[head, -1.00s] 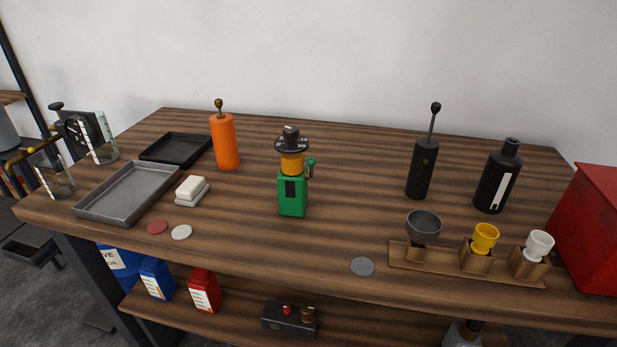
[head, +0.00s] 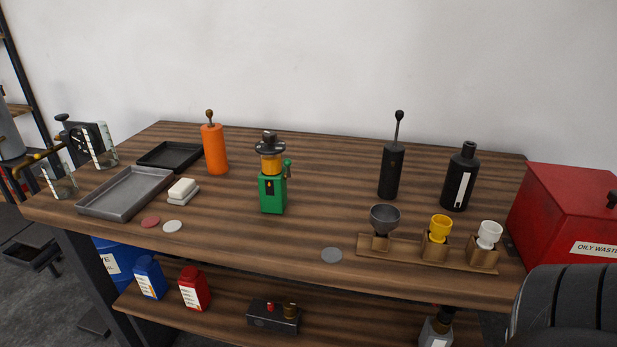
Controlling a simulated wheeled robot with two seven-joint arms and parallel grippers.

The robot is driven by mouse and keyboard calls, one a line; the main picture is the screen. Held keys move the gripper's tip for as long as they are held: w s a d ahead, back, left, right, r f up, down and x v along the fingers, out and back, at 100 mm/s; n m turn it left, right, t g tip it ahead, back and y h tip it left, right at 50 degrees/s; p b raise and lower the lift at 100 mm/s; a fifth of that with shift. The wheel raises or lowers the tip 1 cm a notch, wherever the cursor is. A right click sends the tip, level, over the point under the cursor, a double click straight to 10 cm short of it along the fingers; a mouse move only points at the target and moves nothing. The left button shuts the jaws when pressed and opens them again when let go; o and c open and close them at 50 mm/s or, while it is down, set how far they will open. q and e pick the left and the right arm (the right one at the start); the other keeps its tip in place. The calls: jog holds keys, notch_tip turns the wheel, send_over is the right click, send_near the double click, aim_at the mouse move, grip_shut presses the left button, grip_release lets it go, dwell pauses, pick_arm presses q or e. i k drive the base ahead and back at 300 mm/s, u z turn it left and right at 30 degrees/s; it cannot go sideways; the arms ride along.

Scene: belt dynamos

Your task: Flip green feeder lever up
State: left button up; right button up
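The green feeder (head: 272,196) stands upright near the middle of the workbench. It has a yellow-orange collar (head: 270,163) and a dark dial with a black knob on top. The exact lever setting is too small to tell. Neither of my grippers is in view. Nothing touches the feeder.
Left of the feeder are an orange cylinder (head: 214,150), a grey tray (head: 125,213) and a white block (head: 183,189). To the right are a black cylinder (head: 390,172), a black bottle (head: 460,180), a wooden cup rack (head: 408,254) and a red waste box (head: 563,205).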

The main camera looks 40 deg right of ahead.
aim_at(287, 162)
jog(key=u, duration=1)
jog(key=k, duration=0.2)
jog(key=z, duration=1.7)
